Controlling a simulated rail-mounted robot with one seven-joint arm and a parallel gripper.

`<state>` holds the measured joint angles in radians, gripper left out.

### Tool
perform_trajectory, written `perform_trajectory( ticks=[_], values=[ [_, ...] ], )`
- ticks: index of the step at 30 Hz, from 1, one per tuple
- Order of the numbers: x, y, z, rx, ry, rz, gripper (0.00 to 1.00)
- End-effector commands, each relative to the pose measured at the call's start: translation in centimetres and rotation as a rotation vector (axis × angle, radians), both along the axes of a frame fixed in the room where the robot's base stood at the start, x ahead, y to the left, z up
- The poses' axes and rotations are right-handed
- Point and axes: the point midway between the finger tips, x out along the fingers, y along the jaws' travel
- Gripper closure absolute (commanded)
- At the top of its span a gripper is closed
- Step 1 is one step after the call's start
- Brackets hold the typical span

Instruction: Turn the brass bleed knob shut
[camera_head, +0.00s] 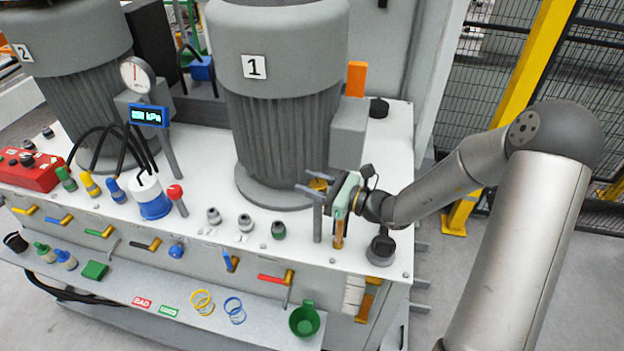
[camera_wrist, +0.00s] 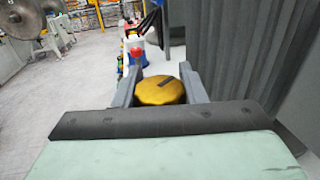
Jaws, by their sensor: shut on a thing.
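The brass bleed knob (camera_head: 318,184) is a small round golden knob on the white bench top, right of the front of motor 1. My gripper (camera_head: 305,180) reaches it from the right, held about level. In the wrist view the brass knob (camera_wrist: 158,93) shows its round top with a dark line, slanting up to the right. The two grey fingers of my gripper (camera_wrist: 161,72) stand on either side of the knob and are shut on it. The knob's lower part is hidden in the wrist view.
Motor 1 (camera_head: 279,110) stands close behind my gripper. A grey post (camera_head: 317,222) and a dark-topped fitting (camera_head: 381,248) are near the wrist. A red-topped lever (camera_head: 176,194) and several small fittings stand to the left. A pressure display (camera_head: 149,115) stands further left.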

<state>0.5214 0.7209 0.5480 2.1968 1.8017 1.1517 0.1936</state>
Motion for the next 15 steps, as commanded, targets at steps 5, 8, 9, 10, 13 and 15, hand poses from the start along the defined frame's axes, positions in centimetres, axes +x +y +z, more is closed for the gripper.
perform_trajectory(
  ticks=[5,8,9,10,13,15],
  values=[
    [-0.13,0.03,0.11,0.000,-0.001,0.166,0.85],
    [-0.29,0.09,0.06,0.000,0.000,0.261,0.85],
    [-0.38,0.13,0.07,0.000,-0.001,0.301,0.85],
    [-0.43,0.14,0.05,0.000,-0.001,0.329,0.85],
    [-0.60,0.15,0.03,0.000,-0.002,0.425,0.85],
    [-0.73,0.16,-0.03,0.001,-0.001,0.491,0.85]
  ],
)
